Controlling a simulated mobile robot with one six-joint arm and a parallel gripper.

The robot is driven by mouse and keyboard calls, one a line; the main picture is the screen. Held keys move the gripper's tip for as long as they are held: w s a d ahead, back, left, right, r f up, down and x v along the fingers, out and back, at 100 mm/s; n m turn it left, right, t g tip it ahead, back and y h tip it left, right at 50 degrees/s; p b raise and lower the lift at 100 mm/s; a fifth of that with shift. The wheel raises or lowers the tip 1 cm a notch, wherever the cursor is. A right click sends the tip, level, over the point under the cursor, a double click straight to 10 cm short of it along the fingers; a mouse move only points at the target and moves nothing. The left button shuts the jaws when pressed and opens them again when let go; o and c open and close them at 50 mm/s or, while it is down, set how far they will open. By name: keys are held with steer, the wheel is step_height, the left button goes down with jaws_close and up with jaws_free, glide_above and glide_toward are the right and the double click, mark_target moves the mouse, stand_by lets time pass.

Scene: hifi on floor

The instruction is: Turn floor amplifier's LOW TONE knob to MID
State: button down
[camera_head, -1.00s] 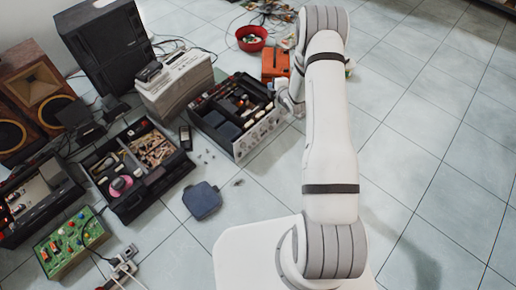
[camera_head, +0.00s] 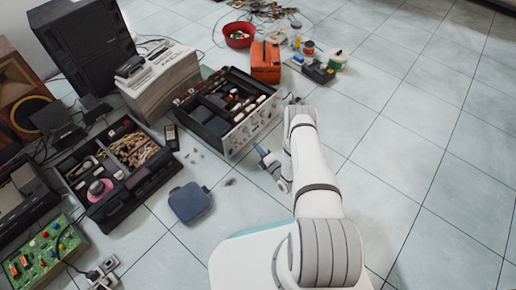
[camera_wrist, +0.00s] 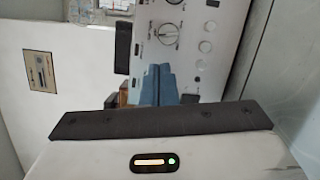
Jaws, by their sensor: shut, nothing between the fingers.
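The floor amplifier (camera_head: 252,124) is an open-topped black box with a silver front panel, standing on the tiles. In the wrist view its panel (camera_wrist: 226,48) fills the upper right, turned sideways. It carries one large pale knob (camera_wrist: 168,34) and several smaller round knobs (camera_wrist: 205,46) in a row. The lettering is too small to read, so I cannot tell which knob is LOW TONE or where it points. My gripper (camera_head: 261,150) has blue fingertips, shut and empty, in front of the panel and apart from it. The fingertips (camera_wrist: 157,84) show below the large knob in the wrist view.
An orange box (camera_head: 266,62) stands behind the amplifier, with a red bowl (camera_head: 238,36) beyond. A black parts case (camera_head: 112,170), a blue-grey pouch (camera_head: 190,203) and a stack of pale equipment (camera_head: 160,84) lie left. The tiled floor at right is clear.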

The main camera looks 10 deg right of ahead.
mark_target(247, 131)
steer(key=b+x, duration=0.2)
steer(key=x, duration=0.5)
steer(key=shift+w+a+b, duration=0.1)
steer(key=shift+w+b, duration=0.1)
steer(key=shift+b, duration=0.2)
steer(key=shift+r, duration=0.15)
